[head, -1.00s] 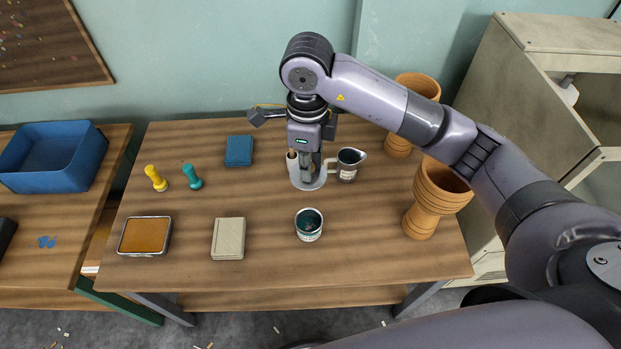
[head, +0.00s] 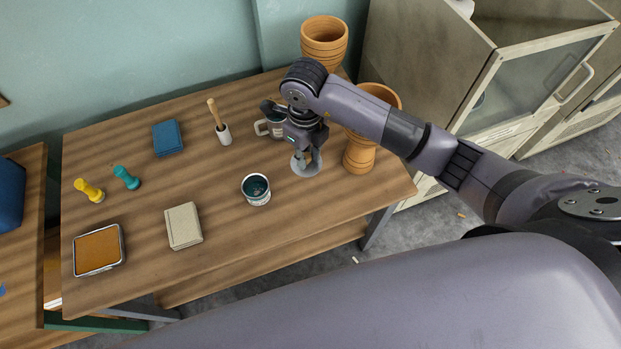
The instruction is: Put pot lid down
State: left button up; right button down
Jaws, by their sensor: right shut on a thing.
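The pot lid (head: 306,168) is a pale grey round disc. My right gripper (head: 304,156) points down over it and is shut on it, hiding part of its top. The lid is at or just above the table, right of the open pot (head: 256,190), which has teal contents and a pale side. I cannot tell whether the lid touches the wood. The lid is close to the front goblet drum (head: 361,150), on its left. My left gripper is out of view.
A jug (head: 269,127) stands partly hidden behind my right gripper. A white cup with a wooden-handled tool (head: 223,134), blue box (head: 168,138), beige box (head: 183,226), stamps and an orange ink pad (head: 97,250) are to the left. Bare table (head: 310,208) lies in front.

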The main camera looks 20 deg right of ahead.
send_over(307, 189)
notch_tip(307, 189, down, 9)
jog(key=shift+f, duration=0.15)
notch_tip(307, 189, down, 4)
jog(key=shift+f+p, duration=0.15)
jog(key=shift+p, duration=0.15)
jog(key=shift+f, duration=0.2)
jog(key=c, duration=1.5)
grip_release()
jog(key=shift+o, duration=0.2)
jog(key=shift+r, duration=0.15)
